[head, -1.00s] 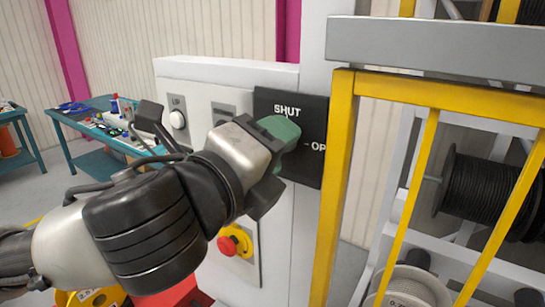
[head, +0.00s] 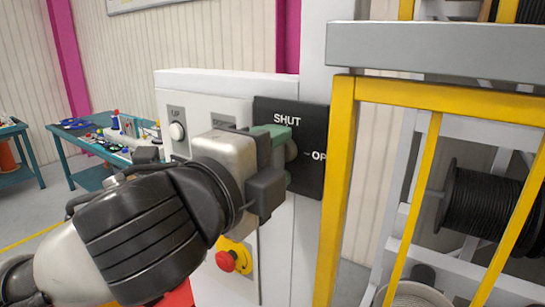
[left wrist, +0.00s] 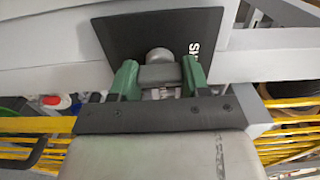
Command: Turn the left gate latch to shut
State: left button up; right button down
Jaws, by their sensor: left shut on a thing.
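The left gate latch has a black plate (head: 312,172) marked SHUT at the top and OP... at the right, on the white post beside the yellow gate. Its round grey hub (head: 291,149) shows just past my gripper. In the left wrist view, the grey latch handle (left wrist: 160,75) lies between my green fingertips, in front of the hub. My left gripper (head: 281,153) is shut on this handle, with one green finger above and one below in the head view. The gripper hides most of the handle, so I cannot tell exactly where it points. My right gripper is not in view.
A white control panel (head: 200,84) with an UP button (head: 177,131) and a red emergency knob (head: 232,257) stands left of the plate. The yellow gate frame (head: 342,200) is close on the right, with cable reels (head: 490,213) behind. A teal workbench (head: 88,175) stands behind left.

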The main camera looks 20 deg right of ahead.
pick_arm(q)
jog(key=o, duration=0.9)
jog(key=shift+a, duration=0.1)
jog(key=b+v, duration=0.3)
jog(key=v, duration=0.7)
jog(key=shift+s+a, duration=0.25)
jog(key=shift+a, duration=0.05)
jog(key=shift+f, duration=0.1)
